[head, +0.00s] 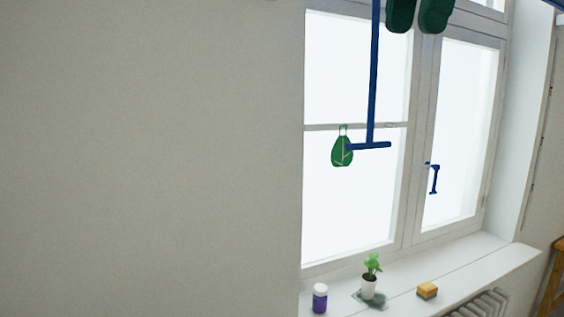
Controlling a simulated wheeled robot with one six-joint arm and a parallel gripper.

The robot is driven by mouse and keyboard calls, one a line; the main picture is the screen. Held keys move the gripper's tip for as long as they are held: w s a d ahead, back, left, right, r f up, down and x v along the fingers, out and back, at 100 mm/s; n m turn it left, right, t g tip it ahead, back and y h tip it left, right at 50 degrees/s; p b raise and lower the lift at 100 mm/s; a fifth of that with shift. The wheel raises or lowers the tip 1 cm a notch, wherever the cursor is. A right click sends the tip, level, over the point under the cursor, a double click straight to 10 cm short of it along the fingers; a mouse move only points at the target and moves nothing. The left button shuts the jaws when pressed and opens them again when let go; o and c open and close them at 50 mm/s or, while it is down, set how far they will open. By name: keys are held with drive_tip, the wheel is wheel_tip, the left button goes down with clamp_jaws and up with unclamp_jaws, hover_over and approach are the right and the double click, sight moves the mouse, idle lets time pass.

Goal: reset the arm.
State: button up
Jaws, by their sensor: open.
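Two thick dark green rounded fingers, which look like those of my gripper (417,22), hang into the head view from the top edge, in front of the window. Only their lower ends show; the rest of my gripper is cut off by the frame. They are open, with a narrow gap between them as seen from here, and I see nothing held between them. They are well above the windowsill.
The white-framed window (412,150) has a blue handle (434,179). A blue T-shaped bar (372,90) and a green pear-shaped ornament (342,151) are before it. The sill (460,262) bears a purple jar (320,299), potted plant (368,287) and yellow-brown block (427,291). Bare wall fills the left.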

wheel_tip(320, 180, down, 27)
drive_tip(key=m+b, duration=0.6)
drive_tip(key=b, duration=0.4)
drive_tip(key=s+f+m+g+y+b, duration=0.1)
drive_tip(key=s+f+m+b, duration=0.3)
drive_tip(key=f, duration=1)
drive_tip(key=s+f+m+g+y+b, duration=0.1)
drive_tip(key=s+f+m+b, duration=0.4)
drive_tip(key=s+f, duration=0.6)
wheel_tip(320, 180, down, 3)
drive_tip(key=shift+s+a+f+y, duration=0.2)
drive_tip(key=shift+a+y, duration=0.2)
drive_tip(key=shift+y, duration=0.3)
